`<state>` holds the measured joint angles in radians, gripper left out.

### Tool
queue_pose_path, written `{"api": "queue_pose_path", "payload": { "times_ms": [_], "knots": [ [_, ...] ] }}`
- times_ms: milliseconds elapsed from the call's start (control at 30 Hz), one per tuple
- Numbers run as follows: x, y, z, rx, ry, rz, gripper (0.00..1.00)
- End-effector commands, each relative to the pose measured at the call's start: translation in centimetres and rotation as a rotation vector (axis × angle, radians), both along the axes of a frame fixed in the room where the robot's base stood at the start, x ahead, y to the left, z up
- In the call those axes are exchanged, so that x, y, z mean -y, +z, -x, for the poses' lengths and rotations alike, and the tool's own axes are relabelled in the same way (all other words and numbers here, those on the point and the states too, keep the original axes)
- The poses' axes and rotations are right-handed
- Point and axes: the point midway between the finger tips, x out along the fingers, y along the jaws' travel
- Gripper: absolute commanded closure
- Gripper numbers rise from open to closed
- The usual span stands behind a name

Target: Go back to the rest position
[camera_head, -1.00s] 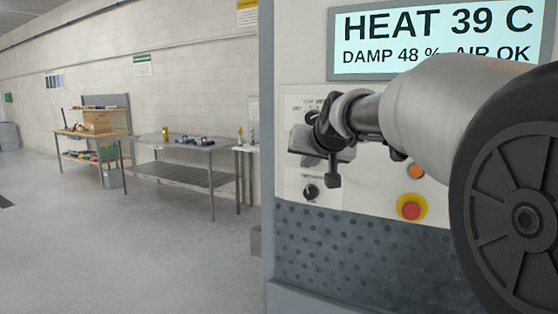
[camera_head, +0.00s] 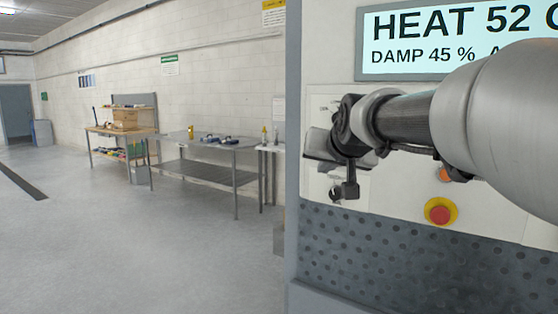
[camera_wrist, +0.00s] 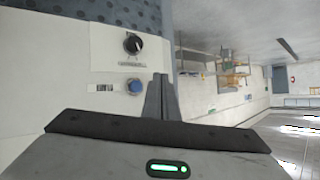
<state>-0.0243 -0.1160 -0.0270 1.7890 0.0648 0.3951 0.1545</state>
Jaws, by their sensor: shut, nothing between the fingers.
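My gripper (camera_head: 320,146) is in front of the control panel of the washer (camera_head: 400,245), at the panel's left side. The wrist view shows its two fingers (camera_wrist: 161,80) pressed together with nothing between them. They show beside a black knob (camera_wrist: 133,43) and a blue button (camera_wrist: 134,86); I cannot tell the exact gap to the panel. In the head view my arm hides much of the panel. A black knob (camera_head: 335,194) shows just below the gripper. The display (camera_head: 445,40) reads HEAT 52 C and DAMP 45 %, with its right part hidden.
A red stop button (camera_head: 440,211) on a yellow ring is below my arm, with an orange button (camera_head: 445,174) partly hidden above it. A metal table (camera_head: 215,143) and a workbench (camera_head: 105,131) stand along the back wall. The floor (camera_head: 130,250) at left is clear.

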Motion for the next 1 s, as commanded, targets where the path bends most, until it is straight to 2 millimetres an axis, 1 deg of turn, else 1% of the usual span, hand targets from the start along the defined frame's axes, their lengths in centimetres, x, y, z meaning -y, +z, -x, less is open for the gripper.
{"api": "queue_pose_path", "payload": {
  "times_ms": [300, 367, 433, 467, 567, 600, 667, 700, 767, 800, 900, 1000],
  "knots": [
    [0.0, 0.0, 0.1, -0.001, 0.000, 0.000, 1.00],
    [0.0, 0.2, 0.7, -0.011, 0.002, 0.004, 1.00],
    [0.0, 0.4, 2.6, -0.044, 0.010, 0.014, 1.00],
    [0.0, 0.5, 3.9, -0.065, 0.014, 0.021, 1.00],
    [0.0, -0.3, 9.7, -0.169, 0.038, 0.053, 1.00],
    [0.0, -0.9, 12.4, -0.218, 0.049, 0.068, 1.00],
    [0.0, -2.0, 16.5, -0.291, 0.068, 0.092, 1.00],
    [0.0, -2.9, 19.0, -0.338, 0.079, 0.105, 1.00],
    [0.1, -4.2, 22.5, -0.402, 0.096, 0.125, 1.00],
    [0.1, -5.1, 24.6, -0.441, 0.105, 0.135, 1.00],
    [0.3, -6.9, 28.6, -0.516, 0.124, 0.159, 1.00],
    [0.4, -8.2, 30.9, -0.562, 0.135, 0.170, 1.00]
  ]
}}
